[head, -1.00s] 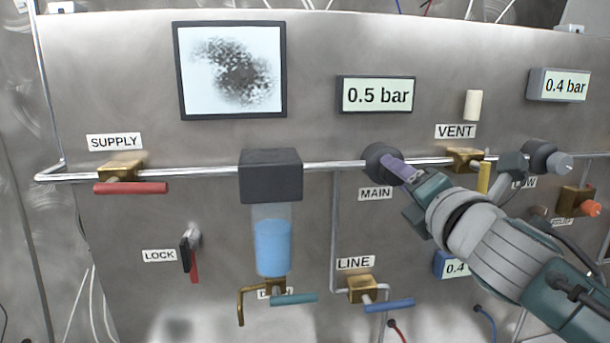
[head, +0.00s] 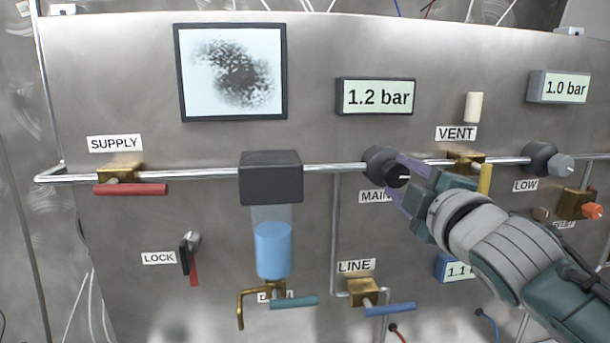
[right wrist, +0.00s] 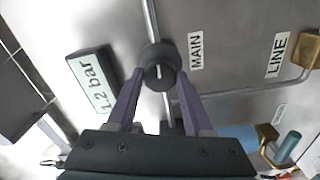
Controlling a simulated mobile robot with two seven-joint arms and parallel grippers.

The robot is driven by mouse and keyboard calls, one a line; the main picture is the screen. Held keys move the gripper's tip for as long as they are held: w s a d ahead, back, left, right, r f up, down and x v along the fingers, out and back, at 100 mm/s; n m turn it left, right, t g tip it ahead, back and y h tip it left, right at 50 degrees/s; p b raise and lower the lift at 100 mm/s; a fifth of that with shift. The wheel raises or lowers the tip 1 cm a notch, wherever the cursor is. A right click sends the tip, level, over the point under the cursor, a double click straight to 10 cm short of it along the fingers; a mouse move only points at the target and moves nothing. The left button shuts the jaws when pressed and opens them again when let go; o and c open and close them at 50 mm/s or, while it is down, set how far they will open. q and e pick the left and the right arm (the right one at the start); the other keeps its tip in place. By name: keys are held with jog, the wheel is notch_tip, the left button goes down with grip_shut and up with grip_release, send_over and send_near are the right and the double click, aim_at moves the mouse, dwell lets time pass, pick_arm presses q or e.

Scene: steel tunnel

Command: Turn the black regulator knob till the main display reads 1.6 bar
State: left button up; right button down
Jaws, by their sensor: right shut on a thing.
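The black regulator knob (head: 398,175) sits on the pipe above the MAIN label, part of which is hidden by my right gripper. It also shows in the right wrist view (right wrist: 158,77) with a white mark on its face. My right gripper (head: 399,179) is shut on the knob, with one purple finger on each side of it. In the right wrist view, the fingers (right wrist: 160,82) flank the knob. The main display (head: 378,97) reads 1.2 bar, and also shows in the right wrist view (right wrist: 92,83). My left gripper is not in view.
The VENT valve (head: 466,160) with its yellow handle is close behind my right gripper. The LOW regulator (head: 540,158) is further right, under a display (head: 560,87) reading 1.0 bar. The LINE valve (head: 363,292) is below. The SUPPLY valve (head: 120,173) is far left.

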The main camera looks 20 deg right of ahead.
jog(key=m, duration=0.3)
jog(key=shift+m, duration=0.4)
jog(key=m, duration=0.3)
jog(key=shift+m, duration=0.3)
jog(key=m+p, duration=0.1)
jog(key=m, duration=0.3)
jog(key=shift+m, duration=0.7)
jog(key=shift+c, duration=1.5)
grip_release()
